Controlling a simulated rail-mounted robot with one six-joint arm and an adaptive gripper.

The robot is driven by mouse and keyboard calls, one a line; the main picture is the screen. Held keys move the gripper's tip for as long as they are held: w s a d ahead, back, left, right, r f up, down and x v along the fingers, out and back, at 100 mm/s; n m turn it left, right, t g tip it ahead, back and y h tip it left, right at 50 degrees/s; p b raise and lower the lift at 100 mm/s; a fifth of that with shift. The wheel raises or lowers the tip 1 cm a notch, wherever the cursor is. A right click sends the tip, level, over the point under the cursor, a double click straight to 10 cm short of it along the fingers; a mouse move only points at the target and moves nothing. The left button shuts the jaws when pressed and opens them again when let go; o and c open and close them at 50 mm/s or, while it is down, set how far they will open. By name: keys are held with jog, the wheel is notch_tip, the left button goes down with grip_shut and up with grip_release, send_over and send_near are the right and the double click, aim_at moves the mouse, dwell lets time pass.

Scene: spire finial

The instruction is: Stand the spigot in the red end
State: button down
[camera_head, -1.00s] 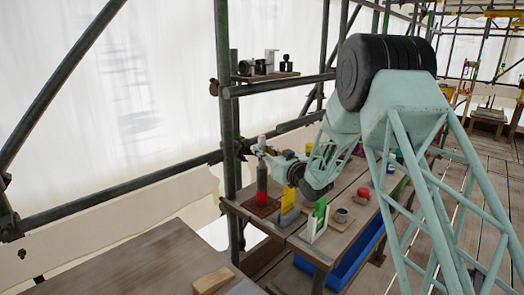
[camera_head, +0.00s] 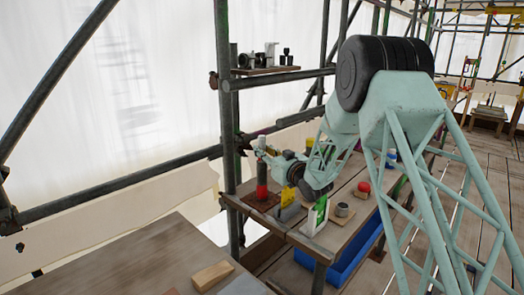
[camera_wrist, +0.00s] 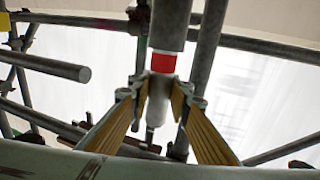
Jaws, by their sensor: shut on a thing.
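My gripper (camera_wrist: 157,92) is shut on the pale grey spigot (camera_wrist: 157,108), which shows upright between the fingers in the wrist view. In line with it, at the upper side of that picture, is a thicker grey tube with a red end band (camera_wrist: 163,62). The spigot's end meets or overlaps the red end; how deep it sits cannot be told. In the head view my gripper (camera_head: 268,153) is beside the scaffold post, with a pale piece in it above a grey and red cylinder (camera_head: 262,188) on the workbench.
The workbench (camera_head: 335,235) holds a yellow item (camera_head: 288,196), a green and white box (camera_head: 316,217), a red-topped item (camera_head: 363,188) and a small grey cup (camera_head: 341,209). Scaffold tubes (camera_head: 228,125) stand close by my gripper. A wooden block (camera_head: 212,276) lies on the near table.

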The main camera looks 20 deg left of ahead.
jog(key=shift+f+b, duration=0.4)
jog(key=shift+f, duration=0.2)
dwell(0.3)
jog(key=c, duration=1.7)
grip_release()
jog(key=shift+f+b, duration=0.6)
jog(key=shift+f, duration=0.05)
jog(key=shift+s+d, duration=0.1)
jog(key=shift+d, duration=0.05)
jog(key=shift+v, duration=4.25)
jog(key=shift+d, duration=0.1)
